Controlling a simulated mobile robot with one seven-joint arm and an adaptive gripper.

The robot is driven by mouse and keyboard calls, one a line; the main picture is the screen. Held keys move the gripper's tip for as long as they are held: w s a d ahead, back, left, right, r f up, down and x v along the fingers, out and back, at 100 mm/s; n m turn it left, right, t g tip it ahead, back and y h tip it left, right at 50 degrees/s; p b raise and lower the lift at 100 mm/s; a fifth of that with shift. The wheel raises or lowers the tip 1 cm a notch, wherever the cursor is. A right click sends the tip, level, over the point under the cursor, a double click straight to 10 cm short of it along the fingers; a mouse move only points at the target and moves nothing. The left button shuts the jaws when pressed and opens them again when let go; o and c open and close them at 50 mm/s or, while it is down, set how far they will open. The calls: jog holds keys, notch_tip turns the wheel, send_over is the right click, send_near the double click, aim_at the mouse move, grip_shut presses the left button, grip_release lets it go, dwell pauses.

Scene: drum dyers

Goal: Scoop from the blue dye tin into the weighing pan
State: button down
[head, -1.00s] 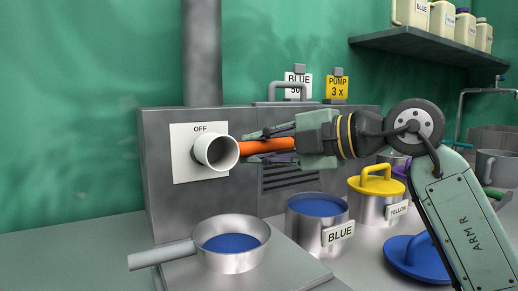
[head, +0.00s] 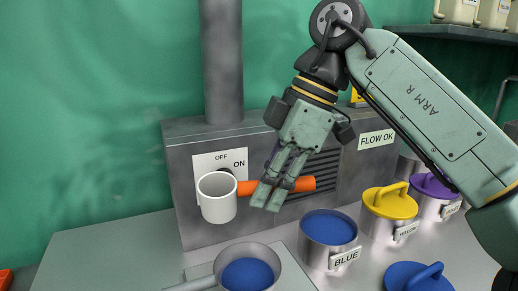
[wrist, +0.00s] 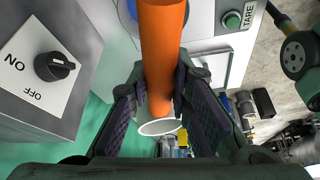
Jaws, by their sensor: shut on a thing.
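My gripper (head: 268,192) points down and is shut on the orange handle (head: 302,184) of a scoop. The scoop's white cup (head: 217,198) is to the left of the fingers, mouth up, and no dye shows in it. In the wrist view the orange handle (wrist: 163,45) runs between the fingers, with the white rim (wrist: 158,128) beyond. The BLUE tin (head: 326,253) stands open and full of blue dye, below and right of the gripper. The weighing pan (head: 279,258), with blue dye in it, is below the cup, cut off by the lower edge.
A grey housing (head: 185,175) with an ON/OFF knob panel stands close behind the scoop. Yellow-lidded (head: 390,202) and purple-lidded (head: 435,187) tins stand to the right. A loose blue lid (head: 418,277) lies in front. The bench at the left (head: 110,250) is clear.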

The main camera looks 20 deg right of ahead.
jog(key=shift+s+d+r+m+g+y+p, duration=0.2)
jog(key=shift+s+r+m+g+p, duration=0.2)
jog(key=shift+s+r+p, duration=0.3)
jog(key=shift+s+d+r+m+g+y+p, duration=0.1)
jog(key=shift+s+r+m+g+y+p, duration=0.1)
jog(key=shift+s+r+m+g+p, duration=0.4)
jog(key=shift+r, duration=0.15)
jog(key=shift+f+b, duration=0.4)
jog(key=shift+f, duration=0.1)
jog(key=shift+r, duration=0.1)
